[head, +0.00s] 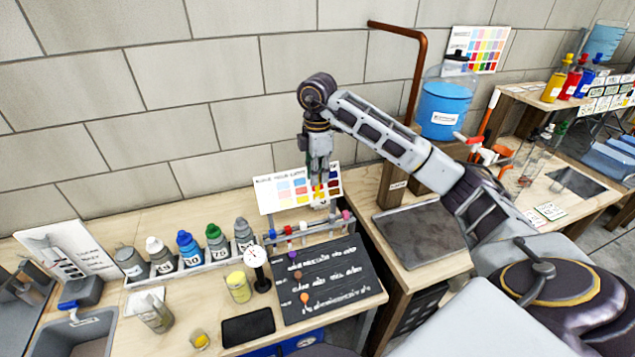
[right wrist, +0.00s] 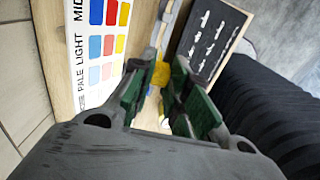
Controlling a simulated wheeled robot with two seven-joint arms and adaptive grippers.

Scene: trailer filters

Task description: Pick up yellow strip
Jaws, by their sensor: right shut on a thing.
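My right gripper (head: 319,178) hangs down in front of the colour chart (head: 270,204) at the back of the wooden bench. In the right wrist view its two green-padded fingers (right wrist: 160,90) are shut on a small yellow piece, the yellow strip (right wrist: 160,74), at the fingertips. Only a small part of the strip shows; the fingers hide the rest. In the head view the gripper is above a small rack (head: 320,237) with several colour-topped pieces. My left gripper is not in view.
A dark board (head: 330,282) with white writing lies in front of the rack. A dial gauge (head: 256,258), a yellow-filled beaker (head: 238,287) and a row of capped bottles (head: 190,250) stand to the left. A blue-filled container (head: 445,108) is at the right.

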